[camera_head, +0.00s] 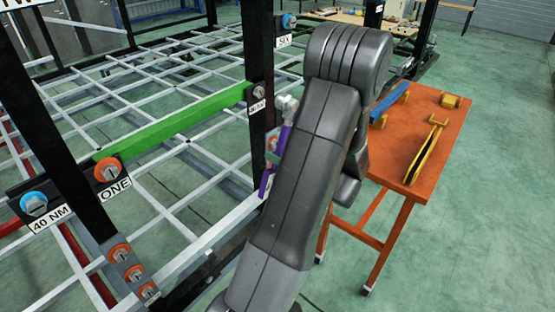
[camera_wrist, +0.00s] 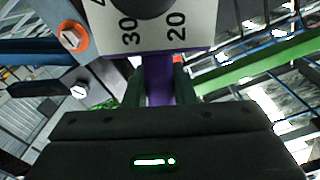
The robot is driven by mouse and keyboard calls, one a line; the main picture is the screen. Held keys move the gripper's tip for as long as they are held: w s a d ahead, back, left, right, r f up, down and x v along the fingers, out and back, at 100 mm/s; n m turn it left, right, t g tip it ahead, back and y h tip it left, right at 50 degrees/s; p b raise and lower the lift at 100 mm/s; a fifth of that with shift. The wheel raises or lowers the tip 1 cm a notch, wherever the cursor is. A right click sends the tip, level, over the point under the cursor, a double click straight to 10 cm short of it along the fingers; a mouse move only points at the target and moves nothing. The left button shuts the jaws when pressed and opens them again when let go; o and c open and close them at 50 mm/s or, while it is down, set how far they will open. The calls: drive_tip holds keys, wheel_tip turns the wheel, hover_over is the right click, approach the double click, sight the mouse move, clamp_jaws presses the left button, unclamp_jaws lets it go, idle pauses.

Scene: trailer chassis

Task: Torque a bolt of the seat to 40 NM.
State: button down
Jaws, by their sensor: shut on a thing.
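My gripper (camera_wrist: 160,85) is shut on the purple handle (camera_wrist: 159,72) of a torque tool. The tool's pale scale plate (camera_wrist: 150,38) shows 30 and 20 in the wrist view, with a dark round part cut off at the top. In the head view my arm hides most of the gripper, and purple parts of the tool (camera_head: 267,180) show beside the black post. A bolt (camera_head: 258,92) sits on that post at the green bar's end, above a small label that I cannot read surely. A blue-ringed bolt (camera_head: 34,204) is at the left by a "40 NM" label.
An orange-ringed bolt (camera_head: 108,170) is marked ONE, with several more below it. A blue-ringed bolt (camera_head: 289,20) is marked SIX. The green bar (camera_head: 180,120) crosses the grid chassis. An orange table (camera_head: 445,125) with yellow and blue tools stands at right, with free floor beyond.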

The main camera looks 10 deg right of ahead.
drive_tip(key=shift+f+b, duration=0.15)
drive_tip(key=shift+b, duration=0.2)
drive_tip(key=b+x, duration=0.4)
drive_tip(key=x, duration=0.2)
drive_tip(key=shift+w+a+r, duration=0.2)
drive_tip(key=shift+w, duration=0.05)
drive_tip(key=shift+b, duration=2.45)
idle(1.4)
drive_tip(key=shift+w+a+b, duration=0.45)
drive_tip(key=shift+w+b, duration=0.1)
drive_tip(key=shift+b, duration=0.2)
idle(0.9)
